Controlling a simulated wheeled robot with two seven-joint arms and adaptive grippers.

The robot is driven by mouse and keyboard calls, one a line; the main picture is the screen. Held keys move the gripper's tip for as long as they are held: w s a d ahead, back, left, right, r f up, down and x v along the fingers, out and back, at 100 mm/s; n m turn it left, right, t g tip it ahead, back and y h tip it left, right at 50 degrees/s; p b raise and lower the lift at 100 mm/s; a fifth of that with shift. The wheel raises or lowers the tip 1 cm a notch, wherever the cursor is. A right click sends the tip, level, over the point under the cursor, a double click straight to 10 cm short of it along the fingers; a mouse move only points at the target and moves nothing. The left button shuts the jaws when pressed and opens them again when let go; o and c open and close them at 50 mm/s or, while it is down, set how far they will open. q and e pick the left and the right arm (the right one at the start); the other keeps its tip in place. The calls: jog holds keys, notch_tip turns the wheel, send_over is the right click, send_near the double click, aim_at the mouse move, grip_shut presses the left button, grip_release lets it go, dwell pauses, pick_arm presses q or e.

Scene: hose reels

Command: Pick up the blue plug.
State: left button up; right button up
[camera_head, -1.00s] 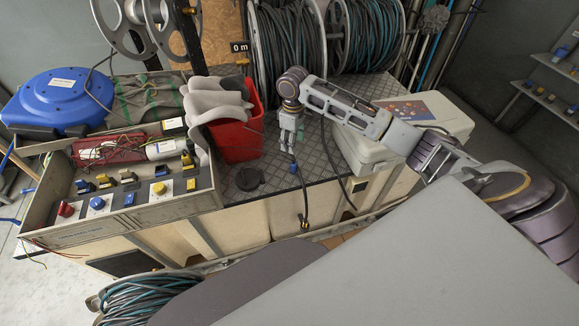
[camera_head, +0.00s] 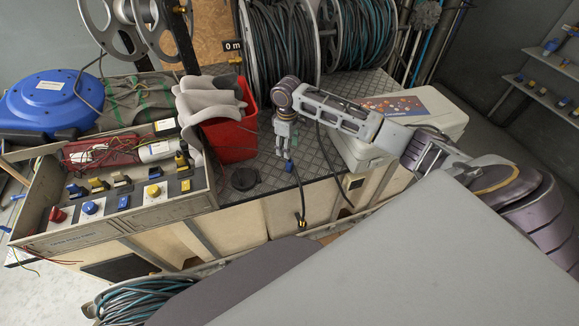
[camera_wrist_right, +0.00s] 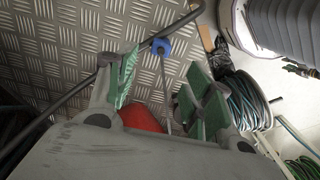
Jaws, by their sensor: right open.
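The blue plug (camera_head: 288,167) is a small blue piece at the end of a dark cable, near the front edge of the bench's metal plate. It also shows in the right wrist view (camera_wrist_right: 161,47), above and between the two fingers. My right gripper (camera_head: 284,151) points down just above the plug in the head view. Its green-padded fingers (camera_wrist_right: 162,68) are apart in the wrist view, with nothing held between them. I cannot tell from these views whether a finger touches the plug or cable. My left gripper is not in view.
A red bin (camera_head: 232,137) with grey pieces stands left of my right gripper. A black round cap (camera_head: 244,179) lies on the chequered plate (camera_head: 270,183). A white case (camera_head: 350,150) stands to the right. Hose reels (camera_head: 280,50) stand behind. A switch box (camera_head: 185,205) is at left.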

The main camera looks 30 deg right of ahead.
aim_at(290, 161)
notch_tip(290, 161, down, 4)
jog(key=shift+r, duration=0.25)
jog(key=shift+f, duration=0.8)
jog(key=f, duration=0.3)
jog(key=shift+s+d+f, duration=0.25)
jog(key=shift+s, duration=0.1)
jog(key=shift+f, duration=0.6)
jog(key=c, duration=1.1)
jog(key=shift+r, duration=0.25)
jog(key=shift+w+r, duration=0.1)
jog(key=shift+r, duration=0.55)
notch_tip(290, 161, up, 7)
jog(key=shift+f, duration=0.1)
jog(key=shift+r, duration=0.65)
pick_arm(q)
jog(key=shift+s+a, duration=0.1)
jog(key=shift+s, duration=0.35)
pick_arm(e)
jog(key=shift+r, duration=0.15)
